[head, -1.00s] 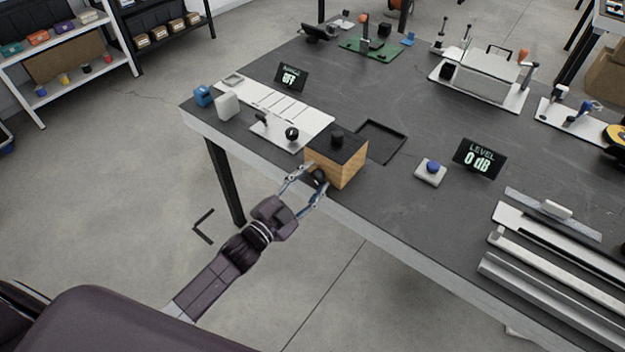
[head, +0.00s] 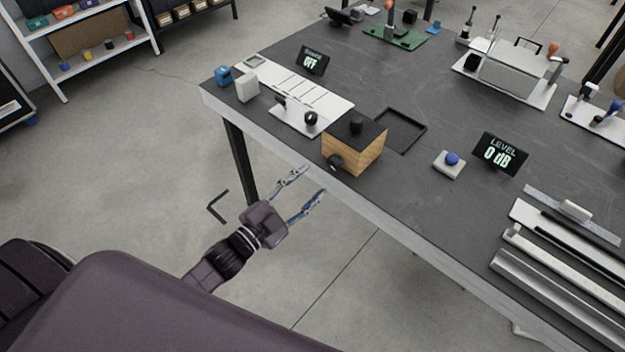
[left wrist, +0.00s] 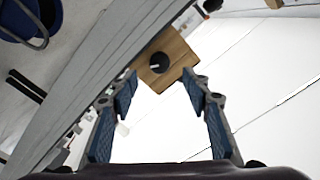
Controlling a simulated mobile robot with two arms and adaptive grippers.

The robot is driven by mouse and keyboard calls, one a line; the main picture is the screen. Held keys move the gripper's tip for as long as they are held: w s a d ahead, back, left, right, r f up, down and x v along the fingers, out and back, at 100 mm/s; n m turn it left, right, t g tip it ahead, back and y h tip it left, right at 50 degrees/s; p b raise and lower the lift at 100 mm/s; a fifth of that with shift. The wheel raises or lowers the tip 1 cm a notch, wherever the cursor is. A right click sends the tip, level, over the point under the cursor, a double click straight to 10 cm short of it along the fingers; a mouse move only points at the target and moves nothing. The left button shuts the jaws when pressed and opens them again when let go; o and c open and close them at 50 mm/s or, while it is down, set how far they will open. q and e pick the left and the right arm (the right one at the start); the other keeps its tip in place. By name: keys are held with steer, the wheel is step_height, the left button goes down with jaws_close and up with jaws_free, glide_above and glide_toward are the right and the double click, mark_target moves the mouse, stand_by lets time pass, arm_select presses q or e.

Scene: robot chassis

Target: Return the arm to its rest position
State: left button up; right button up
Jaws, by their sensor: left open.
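My left gripper (head: 306,187) is open and empty in the head view, over the floor just off the table's front edge. A wooden box (head: 353,153) with a dark top and black knobs stands near that edge, up and to the right of the gripper and apart from it. In the left wrist view the open fingers of the left gripper (left wrist: 160,100) frame the box (left wrist: 182,48), with a gap between them and its black knob. My right gripper is not in view.
The dark table (head: 400,195) has a white panel (head: 310,92), an OFF display (head: 313,60), a 0 dB display (head: 499,154), a blue button (head: 451,159) and metal rails (head: 560,265). A shelf (head: 90,45) stands at the far left. Open floor lies before the table.

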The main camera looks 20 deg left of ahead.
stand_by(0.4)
arm_select(q)
steer(key=s+a+f+n+g+y, duration=0.25)
steer(key=s+f, duration=0.25)
steer(key=f, duration=0.6)
steer(key=s+a+f+n+g+y, duration=0.1)
steer(key=s+f+n+g, duration=0.2)
steer(key=f, duration=0.8)
steer(key=s+a+f+n+g+y, duration=0.1)
steer(key=s+a+f+g+y, duration=0.1)
steer(key=s+f, duration=0.65)
steer(key=s+f+n+g, duration=0.1)
steer(key=s+f+g, duration=0.1)
steer(key=s+f, duration=0.4)
steer(key=s+d+f+n+g, duration=0.1)
steer(key=s+f+g, duration=0.2)
steer(key=s, duration=0.9)
steer(key=s+d+f+n+g, duration=0.1)
steer(key=s+f+g, duration=0.2)
steer(key=s+f, duration=0.5)
steer(key=shift+s+f+y, duration=0.35)
steer(key=shift+s+f, duration=0.05)
steer(key=shift+f, duration=0.1)
